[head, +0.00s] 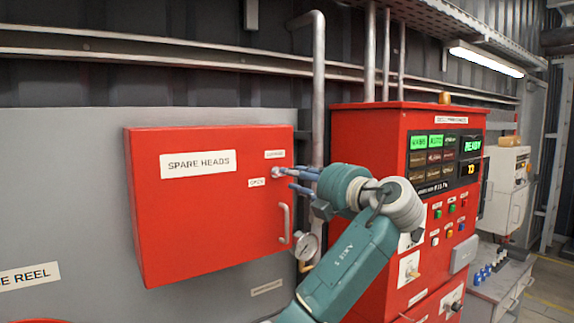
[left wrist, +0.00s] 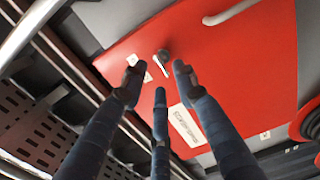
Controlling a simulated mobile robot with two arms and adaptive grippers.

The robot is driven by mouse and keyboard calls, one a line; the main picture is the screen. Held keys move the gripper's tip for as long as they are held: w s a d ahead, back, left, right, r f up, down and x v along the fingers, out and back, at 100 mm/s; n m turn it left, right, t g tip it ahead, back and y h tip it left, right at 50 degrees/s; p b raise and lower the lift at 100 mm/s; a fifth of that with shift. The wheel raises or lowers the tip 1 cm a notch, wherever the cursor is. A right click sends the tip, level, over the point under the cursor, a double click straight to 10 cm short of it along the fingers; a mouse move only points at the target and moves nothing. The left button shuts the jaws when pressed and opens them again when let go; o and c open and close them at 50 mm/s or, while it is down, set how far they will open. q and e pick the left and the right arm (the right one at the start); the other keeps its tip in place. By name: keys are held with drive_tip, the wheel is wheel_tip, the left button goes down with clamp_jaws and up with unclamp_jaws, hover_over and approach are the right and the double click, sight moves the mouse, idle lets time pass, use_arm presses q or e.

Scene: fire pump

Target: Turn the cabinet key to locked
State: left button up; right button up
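The red cabinet (head: 200,215) labelled SPARE HEADS hangs on the grey wall panel with its door closed. Its small metal key (head: 277,173) sits at the upper right of the door, between a label above it and an OPEN label (head: 256,183) at lower left. My left gripper (head: 290,179) is just right of the key, fingers pointing at it. In the left wrist view the key (left wrist: 163,56) shows beyond three spread fingers (left wrist: 158,82), which look open and empty. The key's exact angle is too small to tell. My right gripper is not in view.
A door handle (head: 285,223) and a pressure gauge (head: 307,247) are below the key. A vertical pipe (head: 318,95) runs right of the cabinet. The red pump control panel (head: 365,135) stands close on the right, behind my arm.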

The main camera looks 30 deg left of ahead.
use_arm(q)
drive_tip(key=p+x, duration=0.2)
drive_tip(key=x, duration=0.2)
drive_tip(key=shift+w+a, duration=0.1)
drive_tip(key=shift+a, duration=0.05)
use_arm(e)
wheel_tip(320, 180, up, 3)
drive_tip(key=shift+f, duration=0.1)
use_arm(q)
drive_tip(key=shift+c, duration=0.5)
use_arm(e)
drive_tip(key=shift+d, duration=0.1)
use_arm(q)
clamp_jaws()
